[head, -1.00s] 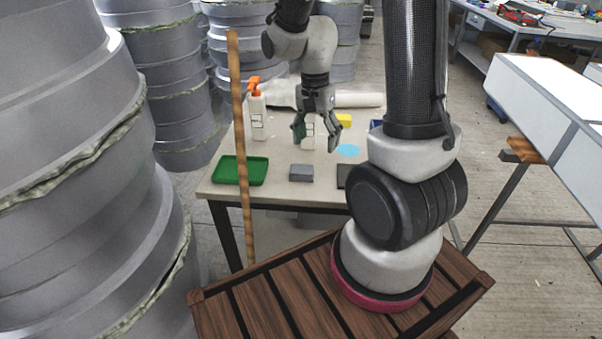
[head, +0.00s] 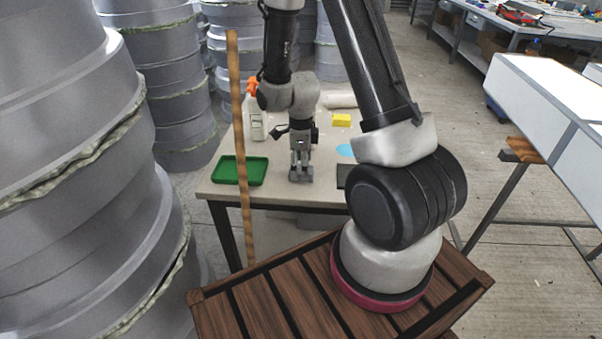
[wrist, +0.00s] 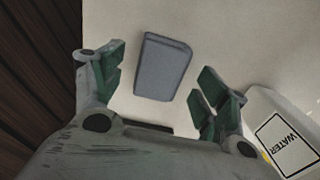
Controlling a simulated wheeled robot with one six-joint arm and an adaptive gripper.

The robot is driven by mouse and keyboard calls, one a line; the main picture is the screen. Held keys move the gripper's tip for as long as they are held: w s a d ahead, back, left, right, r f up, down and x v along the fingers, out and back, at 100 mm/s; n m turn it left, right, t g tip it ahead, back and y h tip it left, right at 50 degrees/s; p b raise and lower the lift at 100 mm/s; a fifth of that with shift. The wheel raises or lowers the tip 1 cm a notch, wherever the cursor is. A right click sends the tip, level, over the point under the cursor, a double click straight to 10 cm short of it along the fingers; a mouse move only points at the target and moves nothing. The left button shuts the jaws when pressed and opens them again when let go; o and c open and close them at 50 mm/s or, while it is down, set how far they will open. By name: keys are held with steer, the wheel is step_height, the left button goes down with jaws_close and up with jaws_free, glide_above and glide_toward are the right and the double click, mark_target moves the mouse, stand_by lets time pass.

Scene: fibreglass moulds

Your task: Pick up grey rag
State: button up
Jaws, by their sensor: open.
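The grey rag (wrist: 162,67) is a small folded grey block lying flat on the table. In the wrist view it sits between and just beyond my open fingers. In the head view my gripper (head: 301,172) points down over the rag's place near the table's front edge and mostly hides the rag. In the wrist view my gripper (wrist: 161,88) is open and empty, with green pads on both fingers. I cannot tell the exact height above the rag.
A green tray (head: 238,170) lies to the left on the table (head: 213,190). A spray bottle (head: 256,118) stands behind, with a yellow block (head: 341,120) and a blue disc (head: 346,150) at right. A bottle labelled WATER (wrist: 285,140) is close to the right finger. A wooden pole (head: 238,130) rises in front.

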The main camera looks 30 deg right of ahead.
steer(key=shift+f, duration=0.7)
steer(key=c, duration=1.1)
step_height(320, 180, up, 10)
steer(key=shift+r, duration=0.1)
